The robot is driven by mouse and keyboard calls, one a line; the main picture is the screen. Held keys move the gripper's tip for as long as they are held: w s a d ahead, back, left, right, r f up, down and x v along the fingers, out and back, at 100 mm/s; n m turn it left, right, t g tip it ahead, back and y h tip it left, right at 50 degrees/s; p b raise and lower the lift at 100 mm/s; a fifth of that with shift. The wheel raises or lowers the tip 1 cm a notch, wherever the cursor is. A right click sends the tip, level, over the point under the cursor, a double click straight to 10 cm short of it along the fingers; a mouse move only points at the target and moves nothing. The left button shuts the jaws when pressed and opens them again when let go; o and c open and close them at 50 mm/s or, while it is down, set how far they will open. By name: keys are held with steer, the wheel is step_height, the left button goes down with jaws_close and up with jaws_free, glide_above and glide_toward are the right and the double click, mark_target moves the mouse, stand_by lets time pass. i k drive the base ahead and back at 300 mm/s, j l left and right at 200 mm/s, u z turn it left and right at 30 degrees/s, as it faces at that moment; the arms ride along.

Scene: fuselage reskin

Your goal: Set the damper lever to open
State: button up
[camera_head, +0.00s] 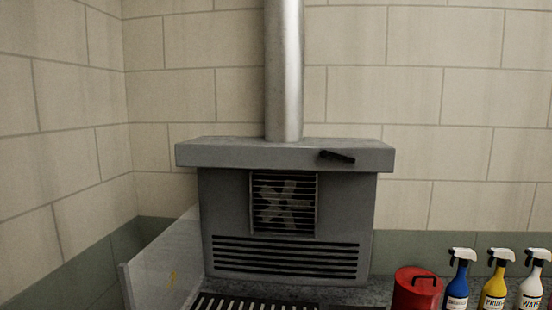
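The damper lever (337,157) is a short black handle on the right part of the front edge of a grey hood (240,155). It lies nearly level, with its right end tilted slightly down. I cannot read any open or closed marking beside it. The hood tops a grey metal unit (225,215) with a fan behind a grille, and a silver pipe (284,70) rises from it. My gripper is not in view.
A clear panel (165,265) stands at the left of the unit. A slotted grate (250,302) lies in front. At the lower right stand a red can (415,290) and blue (458,285), yellow (495,285) and white (531,290) spray bottles. The space before the lever looks clear.

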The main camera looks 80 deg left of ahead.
mark_target(323, 154)
steer(key=u, duration=2.5)
